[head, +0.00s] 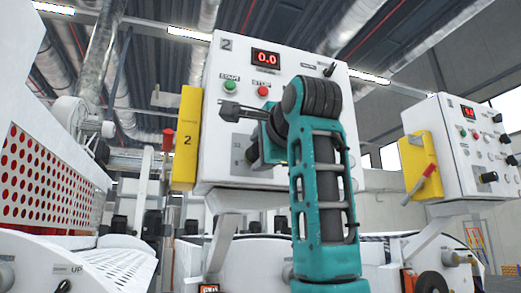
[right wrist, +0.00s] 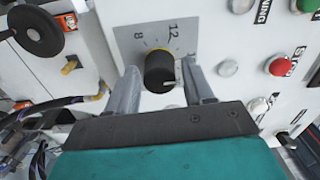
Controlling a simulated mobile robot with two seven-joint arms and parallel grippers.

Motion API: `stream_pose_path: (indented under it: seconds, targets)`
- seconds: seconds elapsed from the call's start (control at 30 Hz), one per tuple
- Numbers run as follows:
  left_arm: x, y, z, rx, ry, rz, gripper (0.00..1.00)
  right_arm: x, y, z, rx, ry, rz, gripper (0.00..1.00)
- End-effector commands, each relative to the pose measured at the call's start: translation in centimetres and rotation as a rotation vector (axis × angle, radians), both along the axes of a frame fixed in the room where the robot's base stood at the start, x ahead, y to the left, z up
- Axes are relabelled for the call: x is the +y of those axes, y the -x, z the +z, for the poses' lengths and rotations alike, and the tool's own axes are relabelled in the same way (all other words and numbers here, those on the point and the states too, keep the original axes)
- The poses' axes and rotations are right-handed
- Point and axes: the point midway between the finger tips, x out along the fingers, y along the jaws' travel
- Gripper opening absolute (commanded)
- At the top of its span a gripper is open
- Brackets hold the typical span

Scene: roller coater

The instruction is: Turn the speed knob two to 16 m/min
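The speed knob (right wrist: 158,68) is black with a yellow ring at its base. It sits on a grey scale plate (right wrist: 182,32) where 8 and 12 can be read; the rest of the scale is partly hidden. My right gripper (right wrist: 163,76) is open, with one finger on each side of the knob and a gap visible at both sides. In the head view the plate (head: 237,148) shows on panel 2 (head: 222,70), but my right gripper (head: 252,152) and arm hide the knob. The panel's red display (head: 266,58) reads 0.0. My left gripper is not in view.
A green START button (head: 230,86) and a red STOP button (head: 263,91) sit above the scale plate. A second similar panel (head: 465,150) stands at right. A perforated guard (head: 50,175) is at left.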

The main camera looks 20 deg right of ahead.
Motion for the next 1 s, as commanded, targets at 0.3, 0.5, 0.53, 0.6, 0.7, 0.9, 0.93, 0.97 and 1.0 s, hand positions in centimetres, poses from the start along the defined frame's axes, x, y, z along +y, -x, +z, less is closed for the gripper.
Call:
stream_pose_path:
  seconds: [0.3, 0.5, 0.53, 0.6, 0.7, 0.9, 0.93, 0.97, 1.0]
  targets:
    - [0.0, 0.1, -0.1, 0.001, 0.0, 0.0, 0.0, 0.0, 0.1, 0.0, -0.001, 0.001, 0.001, 0.6]
    - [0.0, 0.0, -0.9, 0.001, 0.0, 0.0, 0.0, 0.1, 2.2, -0.1, -0.007, 0.0, 0.003, 0.6]
    - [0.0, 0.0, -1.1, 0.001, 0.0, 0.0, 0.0, 0.0, 2.8, -0.1, -0.007, -0.001, 0.003, 0.6]
    - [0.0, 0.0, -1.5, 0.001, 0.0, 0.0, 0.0, 0.0, 4.3, -0.1, -0.008, -0.001, 0.003, 0.6]
    - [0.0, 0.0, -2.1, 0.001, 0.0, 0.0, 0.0, -0.1, 6.6, -0.1, -0.008, 0.0, 0.003, 0.6]
    - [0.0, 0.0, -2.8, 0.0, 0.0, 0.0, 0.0, -0.3, 10.6, -0.1, -0.005, 0.001, 0.001, 0.6]
    - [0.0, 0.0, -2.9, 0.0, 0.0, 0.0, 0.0, -0.3, 11.0, -0.1, -0.004, 0.001, 0.001, 0.6]
    - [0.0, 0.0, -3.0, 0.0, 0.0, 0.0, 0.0, -0.3, 11.4, 0.0, -0.004, 0.001, 0.001, 0.6]
    - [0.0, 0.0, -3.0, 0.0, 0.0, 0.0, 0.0, -0.3, 11.9, 0.0, -0.004, 0.001, 0.001, 0.6]
